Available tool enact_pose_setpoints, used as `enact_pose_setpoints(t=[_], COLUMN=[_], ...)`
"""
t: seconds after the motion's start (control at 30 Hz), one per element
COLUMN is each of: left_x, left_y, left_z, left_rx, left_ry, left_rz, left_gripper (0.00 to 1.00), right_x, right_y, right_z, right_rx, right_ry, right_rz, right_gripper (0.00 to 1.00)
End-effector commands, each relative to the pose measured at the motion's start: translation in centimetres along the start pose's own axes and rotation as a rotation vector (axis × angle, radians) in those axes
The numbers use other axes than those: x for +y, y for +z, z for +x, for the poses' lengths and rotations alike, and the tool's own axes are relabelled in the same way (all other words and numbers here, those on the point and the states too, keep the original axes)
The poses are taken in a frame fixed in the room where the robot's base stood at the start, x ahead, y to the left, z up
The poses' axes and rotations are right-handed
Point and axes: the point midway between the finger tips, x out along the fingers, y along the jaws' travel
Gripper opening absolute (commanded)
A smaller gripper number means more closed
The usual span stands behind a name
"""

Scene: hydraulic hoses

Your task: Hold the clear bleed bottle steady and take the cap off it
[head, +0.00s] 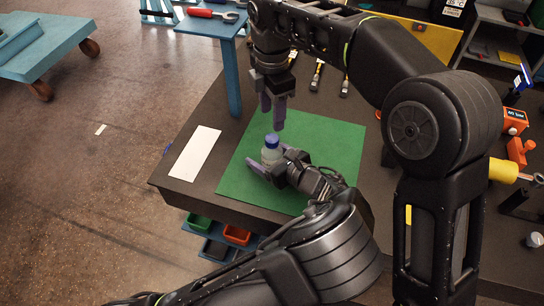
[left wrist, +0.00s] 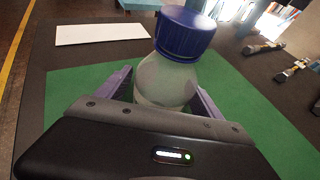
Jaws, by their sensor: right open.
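The clear bleed bottle (head: 271,157) stands upright on the green mat (head: 235,182) with a blue cap (head: 272,140) on its neck. In the left wrist view the bottle (left wrist: 166,80) and its cap (left wrist: 185,33) are large and close. My left gripper (head: 268,159) is low at the bottle, with one purple finger on each side of its body, and appears shut on it. The bottle's base is hidden in the wrist view. My right gripper (head: 272,116) is open and empty, pointing down just above the cap, its fingers apart from it.
A white sheet (head: 195,153) lies left of the mat on the dark table. A blue post and shelf (head: 232,75) with a red-handled tool (head: 205,13) stand behind. Several hand tools (head: 317,75) lie at the back. Orange items (head: 518,150) are at the right.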

Motion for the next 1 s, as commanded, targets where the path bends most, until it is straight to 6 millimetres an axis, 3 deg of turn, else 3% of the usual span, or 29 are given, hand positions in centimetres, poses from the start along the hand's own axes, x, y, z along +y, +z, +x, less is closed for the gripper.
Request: enact_pose_setpoints(t=[0.9, 1.0], left_x=[0.0, 0.0], left_y=[0.0, 0.0], left_z=[-0.03, -0.03], left_rx=[0.0, 0.0], left_ry=[0.0, 0.0], left_rz=[0.0, 0.0], left_gripper=[0.0, 0.0], right_x=[0.0, 0.0], right_y=[0.0, 0.0], right_z=[0.0, 0.0], right_rx=[0.0, 0.0], right_ry=[0.0, 0.0], right_rz=[0.0, 0.0], right_gripper=[0.49, 0.49])
